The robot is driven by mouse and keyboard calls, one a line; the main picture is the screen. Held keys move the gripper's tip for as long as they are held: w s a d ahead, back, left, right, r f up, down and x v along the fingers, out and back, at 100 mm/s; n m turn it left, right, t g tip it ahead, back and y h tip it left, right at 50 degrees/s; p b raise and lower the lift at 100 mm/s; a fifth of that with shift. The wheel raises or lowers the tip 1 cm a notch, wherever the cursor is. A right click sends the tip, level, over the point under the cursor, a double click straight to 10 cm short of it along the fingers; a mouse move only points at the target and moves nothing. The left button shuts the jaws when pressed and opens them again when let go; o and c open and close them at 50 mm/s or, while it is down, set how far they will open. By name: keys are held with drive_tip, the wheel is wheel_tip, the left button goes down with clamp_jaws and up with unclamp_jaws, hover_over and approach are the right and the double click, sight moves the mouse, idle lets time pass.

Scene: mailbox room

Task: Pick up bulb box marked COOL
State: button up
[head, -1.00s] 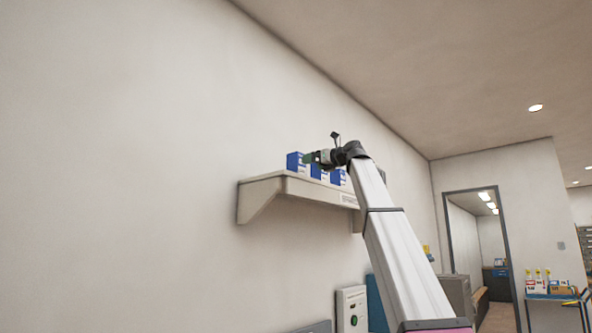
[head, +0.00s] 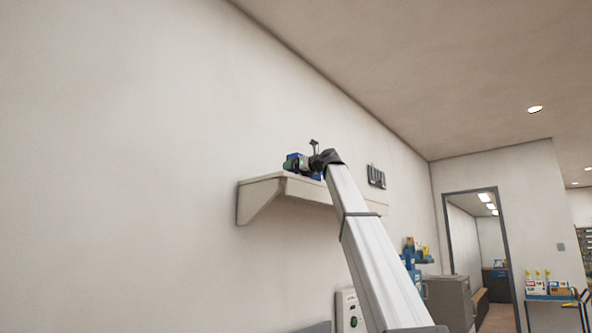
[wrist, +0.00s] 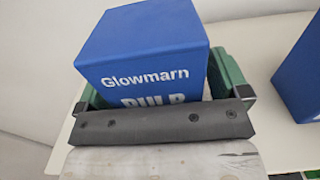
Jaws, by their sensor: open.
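A blue bulb box (wrist: 145,45) lettered "Glowmarn" fills the middle of the wrist view, on the wall shelf (head: 262,188). A second word below is partly hidden by my gripper's dark bar, and no COOL mark is readable. My gripper (wrist: 160,86) is open, with one green finger on each side of this box; I cannot tell whether they touch it. In the head view, my gripper (head: 300,165) is at the shelf's left part and covers most of the blue box there. Another blue box (wrist: 300,75) stands apart to the right in the wrist view.
The shelf top (wrist: 268,118) is clear between the two boxes. The wall (head: 130,130) lies close behind the shelf. A dark rack (head: 376,177) hangs on the wall to the right. A grey cabinet (head: 450,300) and a doorway (head: 470,235) are farther right.

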drive_tip(key=c, duration=1)
